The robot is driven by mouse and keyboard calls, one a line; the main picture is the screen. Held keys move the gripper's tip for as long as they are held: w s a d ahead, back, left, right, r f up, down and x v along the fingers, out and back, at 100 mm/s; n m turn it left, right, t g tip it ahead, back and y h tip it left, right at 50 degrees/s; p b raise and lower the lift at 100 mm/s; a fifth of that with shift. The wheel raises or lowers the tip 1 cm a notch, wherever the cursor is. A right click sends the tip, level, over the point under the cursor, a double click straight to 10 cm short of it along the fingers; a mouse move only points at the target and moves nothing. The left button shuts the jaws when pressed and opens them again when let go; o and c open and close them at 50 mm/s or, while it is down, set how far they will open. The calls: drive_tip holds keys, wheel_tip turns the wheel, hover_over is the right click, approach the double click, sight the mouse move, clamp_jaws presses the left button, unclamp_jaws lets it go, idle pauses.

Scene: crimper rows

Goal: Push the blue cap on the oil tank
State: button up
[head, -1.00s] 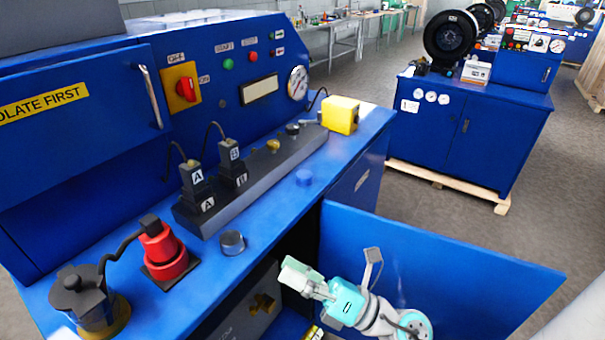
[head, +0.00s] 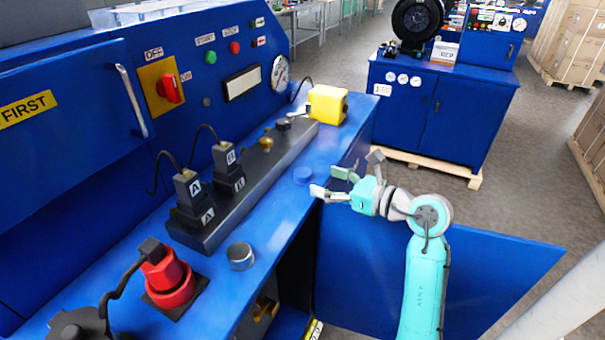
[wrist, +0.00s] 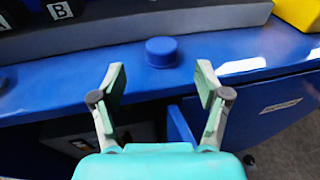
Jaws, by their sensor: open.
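The blue cap (head: 303,175) is a short round knob on the blue bench top, near its front edge. In the wrist view the blue cap (wrist: 161,51) stands just beyond the fingertips, roughly centred between them. My gripper (head: 328,182) is open and empty, to the right of the cap and close to it in the head view. In the wrist view my gripper (wrist: 160,82) has its two fingers spread wide, apart from the cap. The bench front edge lies below the fingers.
A dark manifold bar (head: 240,190) with plugged connectors runs behind the cap. A grey cap (head: 240,256) and a red plug (head: 168,278) stand further left, a yellow box (head: 327,104) at the far end. An open blue door (head: 480,270) hangs below my arm.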

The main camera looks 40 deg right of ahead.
sight(309, 175)
drive_tip(key=shift+x, duration=3.8)
drive_tip(key=shift+d+r, duration=0.1)
drive_tip(key=c, duration=0.9)
